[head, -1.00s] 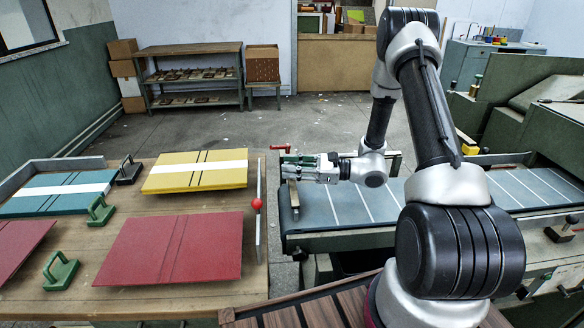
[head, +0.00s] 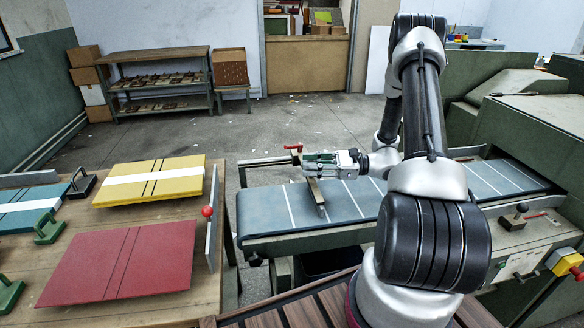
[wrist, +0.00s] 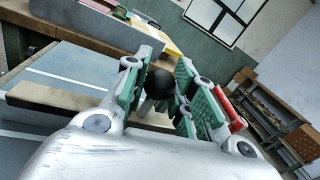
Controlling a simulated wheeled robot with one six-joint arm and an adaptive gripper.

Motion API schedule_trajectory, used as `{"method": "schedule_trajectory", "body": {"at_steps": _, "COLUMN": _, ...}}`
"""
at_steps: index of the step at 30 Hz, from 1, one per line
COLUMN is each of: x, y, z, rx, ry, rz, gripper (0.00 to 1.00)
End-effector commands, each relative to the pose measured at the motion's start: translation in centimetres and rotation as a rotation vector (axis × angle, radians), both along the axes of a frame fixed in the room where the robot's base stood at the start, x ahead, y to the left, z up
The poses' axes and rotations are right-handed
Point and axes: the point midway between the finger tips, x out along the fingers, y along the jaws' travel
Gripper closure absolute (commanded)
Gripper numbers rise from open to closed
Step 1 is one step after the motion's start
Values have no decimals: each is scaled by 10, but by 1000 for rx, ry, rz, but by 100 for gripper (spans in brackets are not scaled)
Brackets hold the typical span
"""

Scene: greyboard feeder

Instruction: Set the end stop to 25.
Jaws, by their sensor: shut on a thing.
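The end stop (head: 315,190) is a narrow, light brown bar lying across the blue-grey feeder belt (head: 262,212), near the belt's left end. In the wrist view its bar (wrist: 60,103) crosses the belt at the left. My gripper (head: 308,161) is at the bar's far end, its green-padded fingers closed around a dark round knob (wrist: 160,82). A red lever (head: 293,147) sits just beyond the fingers and also shows right of them in the wrist view (wrist: 229,105). No scale numbers are readable.
White lines cross the belt, which runs right into the green machine (head: 540,130). A table (head: 115,215) with red, yellow and blue boards stands at the left, with a red ball (head: 207,211) at its right edge. Open floor (head: 200,135) lies behind.

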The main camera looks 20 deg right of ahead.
Motion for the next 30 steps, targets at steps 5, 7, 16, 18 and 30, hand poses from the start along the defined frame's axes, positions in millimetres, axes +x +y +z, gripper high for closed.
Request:
{"method": "schedule_trajectory", "body": {"at_steps": 5, "x": -6, "y": -34, "z": 0, "rx": 0, "ry": -2, "rz": -2, "gripper": 100}}
{"method": "schedule_trajectory", "body": {"at_steps": 7, "x": -8, "y": -42, "z": 0, "rx": 0, "ry": 0, "rz": -2, "gripper": 100}}
{"method": "schedule_trajectory", "body": {"at_steps": 16, "x": -11, "y": -55, "z": 0, "rx": 1, "ry": 0, "rz": 0, "gripper": 100}}
{"method": "schedule_trajectory", "body": {"at_steps": 18, "x": -11, "y": -54, "z": 0, "rx": 1, "ry": 0, "rz": 0, "gripper": 100}}
{"method": "schedule_trajectory", "body": {"at_steps": 30, "x": -11, "y": -54, "z": 0, "rx": 1, "ry": 0, "rz": 0, "gripper": 51}}
